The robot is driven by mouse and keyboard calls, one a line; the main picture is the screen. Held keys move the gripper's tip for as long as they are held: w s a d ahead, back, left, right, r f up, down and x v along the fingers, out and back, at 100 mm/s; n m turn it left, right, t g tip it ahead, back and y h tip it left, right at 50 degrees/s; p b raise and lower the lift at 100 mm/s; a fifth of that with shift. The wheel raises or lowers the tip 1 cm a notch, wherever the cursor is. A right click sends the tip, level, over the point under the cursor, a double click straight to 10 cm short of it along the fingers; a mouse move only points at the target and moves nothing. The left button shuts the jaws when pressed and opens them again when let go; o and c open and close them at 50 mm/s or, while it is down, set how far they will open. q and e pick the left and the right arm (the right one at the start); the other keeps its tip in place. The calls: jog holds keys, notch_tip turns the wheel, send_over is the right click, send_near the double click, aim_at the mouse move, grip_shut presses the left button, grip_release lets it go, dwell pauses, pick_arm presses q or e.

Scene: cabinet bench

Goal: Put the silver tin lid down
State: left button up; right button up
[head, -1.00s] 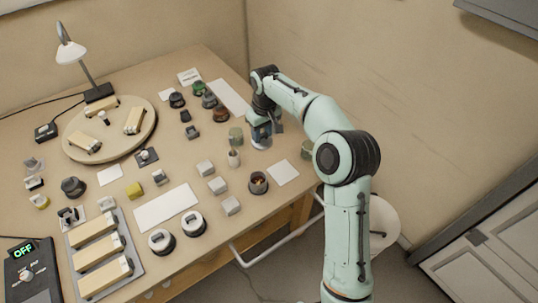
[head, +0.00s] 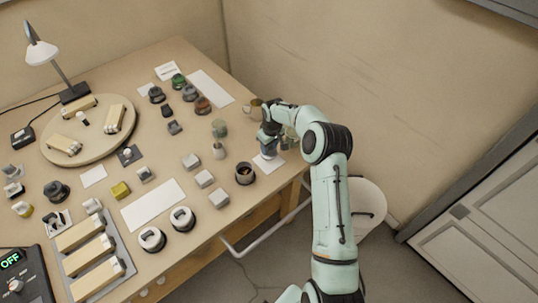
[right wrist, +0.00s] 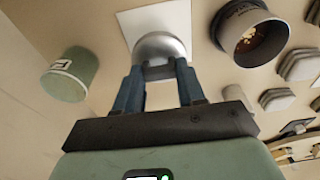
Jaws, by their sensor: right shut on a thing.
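My right gripper (head: 267,146) is shut on the silver tin lid (right wrist: 160,48). In the right wrist view the lid is a shiny grey dome between the tips of the two blue fingers. It overlaps the near part of a white card (right wrist: 140,18). In the head view the gripper and lid are over the same white card (head: 268,164), near the right edge of the bench. I cannot tell whether the lid touches the card. My left gripper is not in view.
A dark tin with orange contents (head: 245,175) stands left of the card; it also shows in the right wrist view (right wrist: 240,32). A green tin (right wrist: 72,75) stands on the other side. Pale blocks (head: 205,179) and a long white card (head: 153,205) lie farther left.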

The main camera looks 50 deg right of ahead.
aim_at(269, 152)
jog(key=shift+f, duration=2.65)
jog(key=shift+f, duration=0.15)
jog(key=o, duration=1)
jog(key=r, duration=0.4)
jog(key=s+r, duration=0.1)
jog(key=r, duration=0.7)
jog(key=shift+s+a+r, duration=0.1)
jog(key=shift+s+r, duration=0.05)
jog(key=shift+s, duration=0.1)
